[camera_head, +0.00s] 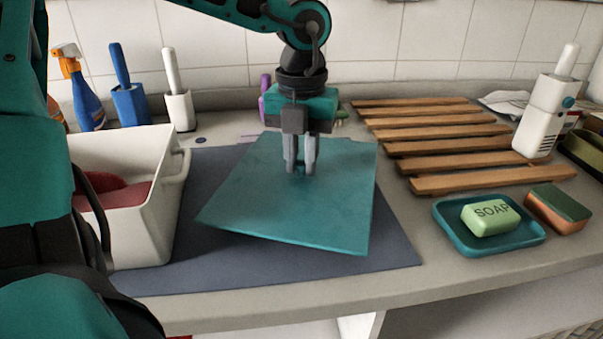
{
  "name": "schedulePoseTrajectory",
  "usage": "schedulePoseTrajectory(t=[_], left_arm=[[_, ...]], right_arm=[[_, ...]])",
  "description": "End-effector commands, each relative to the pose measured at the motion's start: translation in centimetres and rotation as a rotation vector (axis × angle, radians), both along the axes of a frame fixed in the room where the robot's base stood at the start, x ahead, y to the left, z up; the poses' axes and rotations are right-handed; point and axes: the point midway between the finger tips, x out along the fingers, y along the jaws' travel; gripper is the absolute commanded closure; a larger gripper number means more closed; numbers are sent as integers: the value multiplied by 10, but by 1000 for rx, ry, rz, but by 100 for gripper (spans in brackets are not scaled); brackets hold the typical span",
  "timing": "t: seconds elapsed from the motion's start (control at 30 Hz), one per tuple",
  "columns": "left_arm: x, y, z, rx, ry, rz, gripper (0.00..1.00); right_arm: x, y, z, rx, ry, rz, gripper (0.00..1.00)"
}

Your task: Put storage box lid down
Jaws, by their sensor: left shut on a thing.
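The storage box lid (285,210) is a flat teal panel in the middle of the head view. It is turned a little askew over a dark blue-grey mat (385,255). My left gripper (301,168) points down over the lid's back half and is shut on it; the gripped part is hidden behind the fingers. I cannot tell whether the lid touches the mat or hangs just above it. A white storage box (140,225) stands open to the left of the lid, with something red inside. My right gripper is not in view.
A wooden slatted rack (440,145) lies at the back right. A teal dish (505,240) holds green soap (486,218), beside a sponge (558,208). A spray bottle (82,95) and brushes in holders stand at the back left. The counter's front edge runs close below the mat.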

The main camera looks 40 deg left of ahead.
Motion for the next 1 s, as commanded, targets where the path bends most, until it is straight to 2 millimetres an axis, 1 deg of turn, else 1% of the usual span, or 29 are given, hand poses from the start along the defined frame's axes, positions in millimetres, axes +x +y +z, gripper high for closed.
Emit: schedulePoseTrajectory(t=[0.03, 0.1, 0.2, 0.43, 0.6, 0.63, 0.87, 1.0], left_arm=[[-1, 0, -11, -2, 5, 1, 100], [-1, 0, -22, -1, 5, 1, 100], [-1, 0, -31, -1, 3, 0, 100], [0, 0, -31, 0, 1, 1, 100], [0, 0, -35, 0, 0, 1, 100], [0, 0, -33, 0, 1, 1, 76], [0, 0, -33, 0, 1, 1, 54], [0, 0, -33, 0, 1, 1, 53]], right_arm=[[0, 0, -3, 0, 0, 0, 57], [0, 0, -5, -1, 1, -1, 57], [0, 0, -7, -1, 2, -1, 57], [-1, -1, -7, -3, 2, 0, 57], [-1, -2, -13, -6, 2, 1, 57], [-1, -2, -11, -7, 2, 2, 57], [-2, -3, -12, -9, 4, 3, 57], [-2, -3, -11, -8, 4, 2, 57]])
